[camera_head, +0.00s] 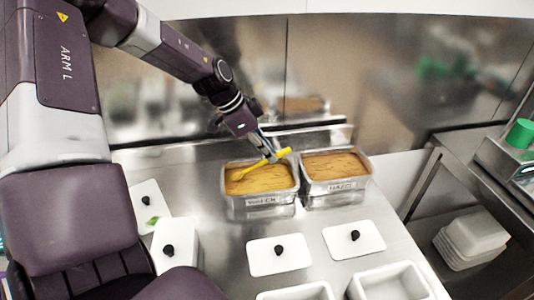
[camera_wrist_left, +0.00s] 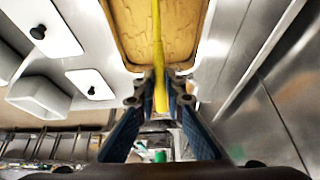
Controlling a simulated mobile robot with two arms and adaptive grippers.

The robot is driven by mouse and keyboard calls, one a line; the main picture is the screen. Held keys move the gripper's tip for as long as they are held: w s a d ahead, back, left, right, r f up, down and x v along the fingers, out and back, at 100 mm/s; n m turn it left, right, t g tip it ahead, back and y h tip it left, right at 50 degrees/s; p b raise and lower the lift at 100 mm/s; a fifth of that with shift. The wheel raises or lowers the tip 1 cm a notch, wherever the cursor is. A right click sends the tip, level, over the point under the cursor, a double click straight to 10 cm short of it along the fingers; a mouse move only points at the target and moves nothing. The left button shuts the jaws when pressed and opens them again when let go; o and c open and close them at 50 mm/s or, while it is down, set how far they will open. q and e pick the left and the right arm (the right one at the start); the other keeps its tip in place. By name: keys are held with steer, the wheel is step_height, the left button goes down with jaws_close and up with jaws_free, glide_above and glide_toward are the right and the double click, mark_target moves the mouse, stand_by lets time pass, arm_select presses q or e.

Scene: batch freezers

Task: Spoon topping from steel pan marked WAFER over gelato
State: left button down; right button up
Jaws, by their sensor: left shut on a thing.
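My left gripper (camera_head: 268,150) is shut on a yellow spoon (camera_head: 246,172) and holds it over the left steel pan (camera_head: 262,203). The spoon's far end is at or just above the tan, cracked-looking fill; I cannot tell if it touches. The left pan's label is too blurred to read surely. A second steel pan (camera_head: 337,187), whose label seems to read HAZEL, stands right beside it with a browner fill. In the left wrist view the yellow spoon (camera_wrist_left: 157,50) runs between the fingers (camera_wrist_left: 160,88) over the tan fill. No label clearly reading WAFER shows. My right gripper is out of view.
White lids with black knobs (camera_head: 278,257) (camera_head: 354,242) lie on the steel counter in front of the pans. White open tubs (camera_head: 388,283) stand at the front edge. A steel wall (camera_head: 350,80) rises behind. Stacked white tubs (camera_head: 470,240) sit lower right.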

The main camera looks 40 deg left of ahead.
mark_target(285, 150)
arm_select(q)
steer(key=shift+r+p, duration=0.4)
steer(key=shift+r, duration=0.4)
steer(key=shift+w+d+r+p, duration=0.2)
steer(key=shift+r+p, duration=0.1)
steer(key=shift+r, duration=0.1)
steer(key=shift+w+d+r+p, duration=0.1)
steer(key=shift+w+r+p, duration=0.15)
steer(key=shift+r, duration=0.1)
steer(key=shift+g+y, duration=0.3)
steer(key=shift+g, duration=0.1)
steer(key=shift+w+d+p, duration=0.25)
steer(key=shift+d+p, duration=0.05)
steer(key=shift+p, duration=0.1)
steer(key=shift+w+d+r+g+y+p, duration=0.1)
steer(key=shift+w+d+g+y+p, duration=0.15)
steer(key=shift+p, duration=0.45)
steer(key=shift+a+g+y+p, duration=0.1)
steer(key=shift+g+y+p, duration=0.15)
steer(key=shift+p, duration=0.6)
steer(key=shift+w+d+g+p, duration=0.3)
steer(key=shift+w+d+p, duration=0.05)
steer(key=shift+p, duration=0.8)
steer(key=shift+w+d+r+y+p, duration=0.15)
steer(key=shift+y+p, duration=0.15)
steer(key=shift+p, duration=0.85)
steer(key=shift+w+d+g+p, duration=0.15)
steer(key=shift+g+p, duration=0.25)
steer(key=shift+p, duration=0.5)
